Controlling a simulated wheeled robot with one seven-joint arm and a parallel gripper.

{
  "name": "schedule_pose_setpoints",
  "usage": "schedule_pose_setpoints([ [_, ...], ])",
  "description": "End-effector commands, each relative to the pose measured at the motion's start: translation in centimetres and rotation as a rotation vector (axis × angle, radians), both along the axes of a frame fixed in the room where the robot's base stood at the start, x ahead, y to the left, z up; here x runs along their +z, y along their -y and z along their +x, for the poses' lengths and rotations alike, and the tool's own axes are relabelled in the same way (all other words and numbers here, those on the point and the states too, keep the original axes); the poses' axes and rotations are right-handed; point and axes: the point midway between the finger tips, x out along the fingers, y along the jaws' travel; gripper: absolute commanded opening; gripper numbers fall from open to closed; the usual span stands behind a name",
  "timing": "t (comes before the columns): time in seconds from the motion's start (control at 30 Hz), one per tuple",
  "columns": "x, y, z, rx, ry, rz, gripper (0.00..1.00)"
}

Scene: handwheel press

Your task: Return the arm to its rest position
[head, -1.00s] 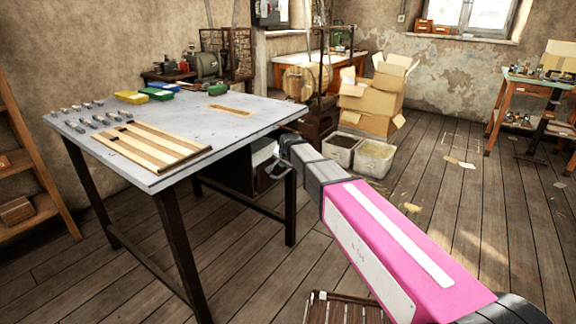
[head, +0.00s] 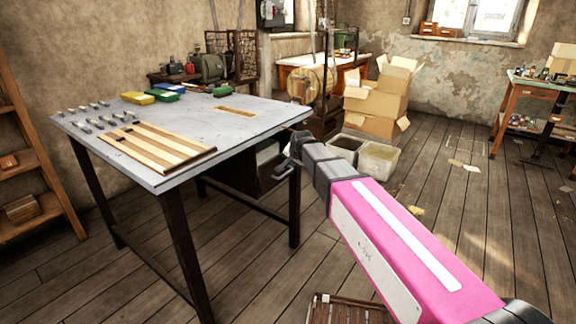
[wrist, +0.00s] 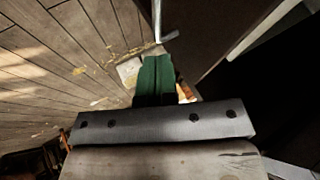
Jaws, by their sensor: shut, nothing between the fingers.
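My arm (head: 400,245), pink with a pale strip and a dark grey end section, reaches from the lower right toward the table's right edge in the head view. My gripper (wrist: 156,62) shows in the wrist view as green fingers side by side, shut with nothing between them. In the head view its end is small and dark beside the table's right side, so the fingers are hard to make out there. Floorboards and a dark surface lie beyond the fingers in the wrist view.
The grey-topped table (head: 215,128) bears a striped wooden board (head: 158,150), several small metal pieces and coloured blocks. Pale bins (head: 378,160) and cardboard boxes (head: 378,100) stand behind my arm. A slatted wooden item (head: 345,310) lies low in front. Floor at right is open.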

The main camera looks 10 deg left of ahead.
Motion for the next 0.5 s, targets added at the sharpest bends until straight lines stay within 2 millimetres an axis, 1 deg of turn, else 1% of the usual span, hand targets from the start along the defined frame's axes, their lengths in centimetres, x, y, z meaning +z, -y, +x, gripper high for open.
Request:
schedule_pose_setpoints([
  [0.03, 1.0, 0.5, -0.9, 0.000, 0.002, 0.001, 0.00],
  [0.23, 3.6, 1.4, -2.5, 0.000, 0.001, 0.000, 0.00],
  [0.4, 4.7, 1.8, -3.3, -0.001, -0.001, -0.002, 0.00],
  [0.47, 4.7, 2.2, -3.4, -0.001, -0.004, -0.005, 0.00],
  [0.5, 4.5, 2.7, -3.5, 0.000, -0.007, -0.012, 0.00],
])
